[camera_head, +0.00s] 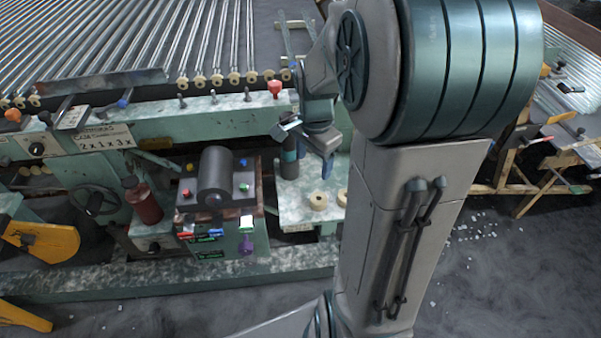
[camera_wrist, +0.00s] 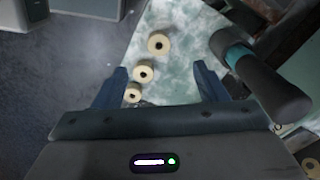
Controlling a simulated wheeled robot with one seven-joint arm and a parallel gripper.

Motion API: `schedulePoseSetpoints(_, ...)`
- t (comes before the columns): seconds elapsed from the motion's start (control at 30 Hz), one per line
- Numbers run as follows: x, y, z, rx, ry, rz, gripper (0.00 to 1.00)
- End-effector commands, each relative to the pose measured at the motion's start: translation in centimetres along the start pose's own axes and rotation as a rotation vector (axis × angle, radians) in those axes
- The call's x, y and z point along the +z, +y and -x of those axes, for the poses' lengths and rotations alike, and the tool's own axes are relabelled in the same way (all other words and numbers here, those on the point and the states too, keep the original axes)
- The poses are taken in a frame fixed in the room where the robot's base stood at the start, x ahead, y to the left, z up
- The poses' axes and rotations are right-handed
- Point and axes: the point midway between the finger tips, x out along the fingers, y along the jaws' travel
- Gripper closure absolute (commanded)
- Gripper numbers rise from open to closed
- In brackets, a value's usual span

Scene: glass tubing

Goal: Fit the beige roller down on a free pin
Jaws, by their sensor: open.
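Beige rollers rest on a pale green mottled table (camera_head: 290,212). In the wrist view, three stand in a row: a far one (camera_wrist: 165,39), a middle one (camera_wrist: 149,69) and a near one (camera_wrist: 137,90). The head view shows one roller (camera_head: 318,206) clearly and another (camera_head: 342,199) partly behind my arm. My gripper (camera_head: 317,163) is open and empty above this table. In the wrist view its blue fingers (camera_wrist: 160,86) are spread, with the middle and near rollers seen between them. Short dark pins (camera_head: 213,98) stand bare on the green rail; a red-topped one (camera_head: 275,88) stands at their right.
A dark cylinder with a teal band (camera_wrist: 262,78) stands close to the right finger. A control box with a dark roll (camera_head: 215,178) and a red bottle (camera_head: 143,203) are left of the table. Glass tubes (camera_head: 190,40) lie behind the rail.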

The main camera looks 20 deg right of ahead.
Motion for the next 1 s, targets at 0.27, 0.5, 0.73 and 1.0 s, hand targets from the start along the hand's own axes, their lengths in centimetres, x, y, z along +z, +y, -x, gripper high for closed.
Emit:
schedulePoseSetpoints(0.27, -2.1, -0.4, -3.9, 0.026, -0.021, -0.185, 0.34)
schedulePoseSetpoints(0.5, -2.0, -0.2, -8.6, 0.027, -0.023, -0.187, 0.34)
schedulePoseSetpoints(0.73, -2.0, -0.2, -11.2, 0.024, -0.020, -0.184, 0.34)
schedulePoseSetpoints(1.0, -2.3, 0.5, -14.2, 0.028, -0.023, -0.186, 0.34)
